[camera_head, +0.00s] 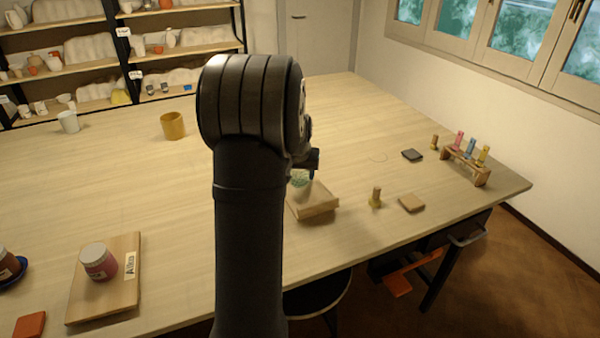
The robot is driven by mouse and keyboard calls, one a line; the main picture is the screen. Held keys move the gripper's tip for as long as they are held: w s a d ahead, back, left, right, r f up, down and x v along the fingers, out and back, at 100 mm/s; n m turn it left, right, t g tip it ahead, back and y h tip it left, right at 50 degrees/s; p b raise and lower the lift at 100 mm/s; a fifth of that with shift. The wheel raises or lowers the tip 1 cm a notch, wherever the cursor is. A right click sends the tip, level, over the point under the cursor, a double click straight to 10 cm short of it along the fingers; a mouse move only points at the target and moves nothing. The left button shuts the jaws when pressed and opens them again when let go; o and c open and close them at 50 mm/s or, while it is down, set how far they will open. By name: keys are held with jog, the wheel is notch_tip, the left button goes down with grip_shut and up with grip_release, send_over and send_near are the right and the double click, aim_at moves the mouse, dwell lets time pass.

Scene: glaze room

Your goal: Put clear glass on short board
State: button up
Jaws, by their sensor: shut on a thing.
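My gripper (312,172) shows only in part past the right side of my dark arm. It is shut on a small greenish, see-through thing (300,179), which looks like the clear glass; my arm hides part of it. This thing is at the back edge of a short, thick wooden board (315,206). I cannot tell whether it touches the board or is held above it. My arm covers the board's left side.
A longer board (82,300) at the front left bears a red jar (98,262). Right of the short board are a small bottle (375,198), a tan square (411,203), a dark square (412,155) and a rack (466,167) of coloured vials. A yellow mug (172,126) stands farther back.

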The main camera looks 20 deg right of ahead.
jog(key=shift+f, duration=0.1)
jog(key=o, duration=1.1)
jog(key=shift+c, duration=0.2)
jog(key=v, duration=1.2)
jog(key=x, duration=1.2)
jog(key=shift+f, duration=0.2)
notch_tip(320, 180, up, 3)
jog(key=shift+r, duration=0.55)
